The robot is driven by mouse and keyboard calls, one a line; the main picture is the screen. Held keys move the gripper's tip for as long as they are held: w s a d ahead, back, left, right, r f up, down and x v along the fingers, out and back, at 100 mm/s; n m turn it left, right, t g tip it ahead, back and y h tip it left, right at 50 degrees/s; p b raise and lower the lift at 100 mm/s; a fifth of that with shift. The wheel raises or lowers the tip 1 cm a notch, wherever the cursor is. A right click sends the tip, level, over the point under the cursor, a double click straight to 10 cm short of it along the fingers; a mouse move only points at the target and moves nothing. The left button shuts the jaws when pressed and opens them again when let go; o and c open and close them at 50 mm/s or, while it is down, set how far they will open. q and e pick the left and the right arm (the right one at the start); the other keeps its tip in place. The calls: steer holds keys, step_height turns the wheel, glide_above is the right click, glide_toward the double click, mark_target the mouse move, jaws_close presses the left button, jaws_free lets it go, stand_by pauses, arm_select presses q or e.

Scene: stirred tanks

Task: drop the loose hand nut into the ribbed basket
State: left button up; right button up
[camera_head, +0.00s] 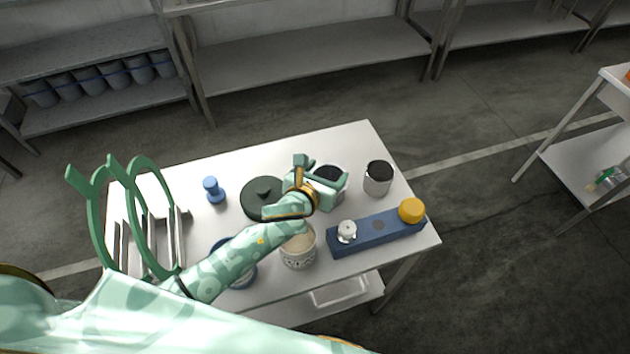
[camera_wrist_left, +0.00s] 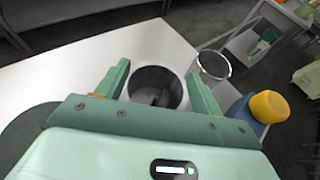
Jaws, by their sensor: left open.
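My left gripper (camera_head: 322,175) is open above a metal cup (camera_head: 330,174) at the back of the table. In the left wrist view its two fingers (camera_wrist_left: 158,82) stand on either side of the cup (camera_wrist_left: 136,84), with nothing visibly held between them. A small greyish shape lies inside the dark cup; I cannot tell whether it is the hand nut or a reflection. A silver lobed knob (camera_head: 347,230) sits on a blue block (camera_head: 375,236). A pale patterned pot (camera_head: 299,258) stands left of the block. I cannot tell for sure which vessel is the ribbed basket. My right gripper is out of view.
A yellow knob (camera_head: 411,209) tops the block's right end, near a second metal cup (camera_head: 377,180). Green hoops (camera_head: 125,208) rise at the table's left. Some white tabletop (camera_head: 350,145) is clear.

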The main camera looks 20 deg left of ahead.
arm_select(q)
steer(key=p+v, duration=0.3)
steer(key=v, duration=1.3)
steer(key=shift+w, duration=0.1)
